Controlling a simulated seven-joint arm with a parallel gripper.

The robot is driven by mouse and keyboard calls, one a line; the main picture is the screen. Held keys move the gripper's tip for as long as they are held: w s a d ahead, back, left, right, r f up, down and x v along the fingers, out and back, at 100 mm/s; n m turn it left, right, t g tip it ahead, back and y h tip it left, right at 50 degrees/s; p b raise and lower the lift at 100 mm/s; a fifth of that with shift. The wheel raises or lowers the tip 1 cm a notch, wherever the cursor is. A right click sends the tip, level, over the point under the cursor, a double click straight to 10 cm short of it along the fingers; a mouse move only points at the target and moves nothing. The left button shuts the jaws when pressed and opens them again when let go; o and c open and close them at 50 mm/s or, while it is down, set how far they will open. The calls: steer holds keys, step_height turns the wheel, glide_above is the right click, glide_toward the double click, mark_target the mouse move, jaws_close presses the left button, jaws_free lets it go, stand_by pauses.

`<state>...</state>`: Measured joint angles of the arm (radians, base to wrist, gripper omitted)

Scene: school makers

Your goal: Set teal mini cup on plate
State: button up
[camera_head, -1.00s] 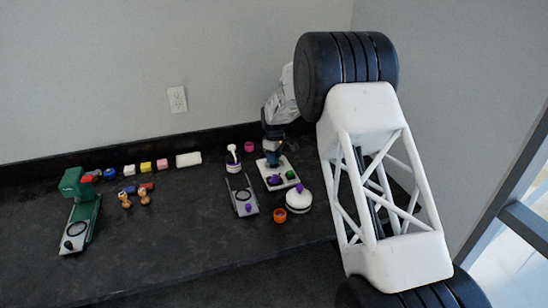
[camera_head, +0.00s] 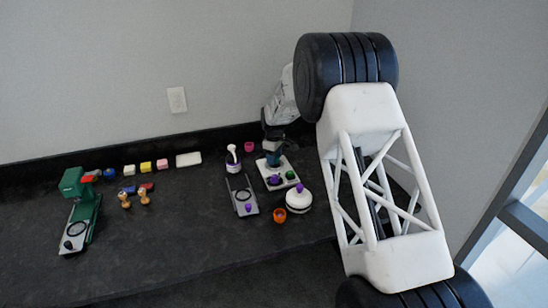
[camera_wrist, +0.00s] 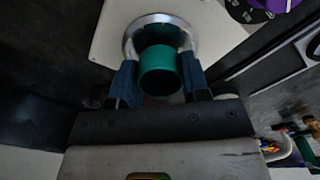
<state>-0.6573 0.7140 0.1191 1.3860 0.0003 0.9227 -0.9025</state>
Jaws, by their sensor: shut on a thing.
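The teal mini cup (camera_wrist: 160,72) is between the two fingers of my gripper (camera_wrist: 158,82) in the wrist view. My gripper is shut on it. Behind the cup is a round silver-rimmed plate (camera_wrist: 133,38) set in a pale flat body. The cup overlaps the plate in this view; I cannot tell whether they touch. In the head view, my gripper (camera_head: 273,158) is over the back of a white unit (camera_head: 277,184) with purple and green knobs. The cup is hard to make out there.
A grey slab (camera_head: 232,186) with a ring and purple knob lies left of the unit.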

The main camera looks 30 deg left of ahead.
steer(key=shift+f, duration=0.45)
steer(key=o, duration=0.6)
steer(key=shift+r, duration=5.45)
